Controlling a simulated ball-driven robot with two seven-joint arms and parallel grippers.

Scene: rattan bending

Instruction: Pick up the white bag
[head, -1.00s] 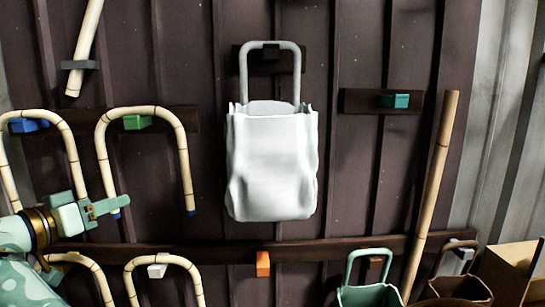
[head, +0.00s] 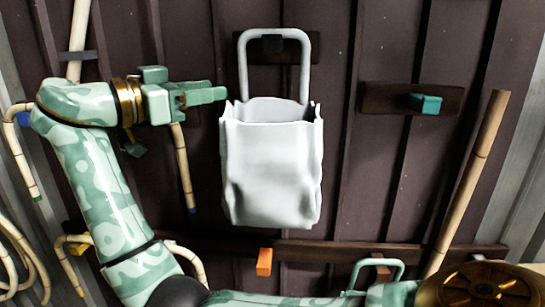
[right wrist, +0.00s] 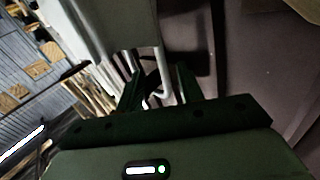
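The white bag (head: 270,170) hangs upright by its looped handle (head: 305,65) from a dark peg on the brown wall. My right gripper (head: 212,96) is left of the bag, level with its upper rim and below the top of the handle. It appears apart from the bag. The right wrist view shows its two fingers (right wrist: 158,88) spread apart, with pale handle bars beyond and between them. A pale surface that looks like the bag (right wrist: 110,25) fills the upper left there. My left gripper is not in view.
A teal peg (head: 425,103) is right of the bag, and an orange peg (head: 264,261) is below it. A rattan pole (head: 470,185) leans at the right. Bent rattan pieces hang at the left, partly behind my arm. A green bag handle (head: 376,266) shows at the bottom.

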